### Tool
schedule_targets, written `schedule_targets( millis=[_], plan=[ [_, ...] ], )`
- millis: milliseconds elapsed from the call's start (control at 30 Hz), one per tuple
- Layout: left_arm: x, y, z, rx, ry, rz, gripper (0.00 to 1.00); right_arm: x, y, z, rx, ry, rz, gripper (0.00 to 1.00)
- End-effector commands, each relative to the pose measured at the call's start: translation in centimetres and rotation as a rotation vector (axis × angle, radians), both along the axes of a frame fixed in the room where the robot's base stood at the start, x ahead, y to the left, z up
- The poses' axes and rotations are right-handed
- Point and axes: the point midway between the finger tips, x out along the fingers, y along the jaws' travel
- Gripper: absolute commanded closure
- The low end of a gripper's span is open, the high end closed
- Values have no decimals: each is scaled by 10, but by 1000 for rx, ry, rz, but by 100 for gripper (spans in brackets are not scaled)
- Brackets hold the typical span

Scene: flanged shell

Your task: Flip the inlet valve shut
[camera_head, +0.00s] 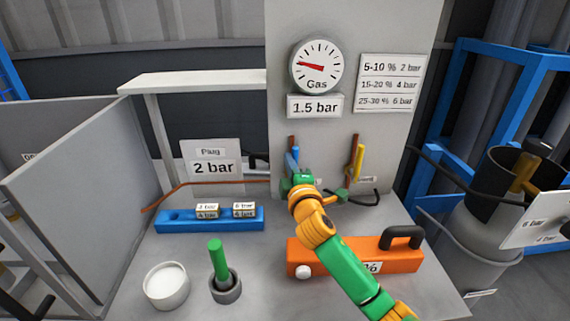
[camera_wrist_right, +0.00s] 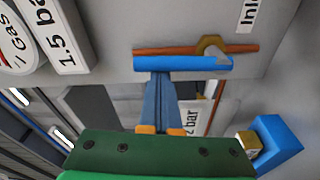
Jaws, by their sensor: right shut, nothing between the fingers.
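The inlet valve's blue lever (camera_wrist_right: 182,63) lies along a copper-coloured pipe (camera_wrist_right: 190,49) in the right wrist view, beside a brass-coloured fitting (camera_wrist_right: 211,45) and a partly cut-off "Inl…" label (camera_wrist_right: 250,14). In the head view the blue lever (camera_head: 294,153) stands upright on the grey panel, partly hidden by my right gripper (camera_head: 295,172). My right gripper is shut and empty. Its fingertips (camera_wrist_right: 158,76) are right at the lever's edge; I cannot tell whether they touch it. My left gripper is not in view.
A yellow lever (camera_head: 359,162) on a second pipe is close to the right. A gauge (camera_head: 318,66) and a 1.5 bar sign (camera_head: 315,106) are above. The table holds a blue block (camera_head: 180,219), a white-filled dish (camera_head: 166,285), a green-handled pestle (camera_head: 217,258) and an orange box (camera_head: 335,258).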

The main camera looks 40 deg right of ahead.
Motion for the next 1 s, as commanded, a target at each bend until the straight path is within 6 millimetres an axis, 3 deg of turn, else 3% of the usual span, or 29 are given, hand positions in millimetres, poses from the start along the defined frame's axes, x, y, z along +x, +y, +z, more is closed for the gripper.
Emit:
schedule_targets(
  millis=[267,1000],
  plan=[
    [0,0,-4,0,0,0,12,-6,-10,-1,129,-77,-3,100],
    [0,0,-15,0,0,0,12,-29,-47,-16,684,-418,-2,100]
  ],
)
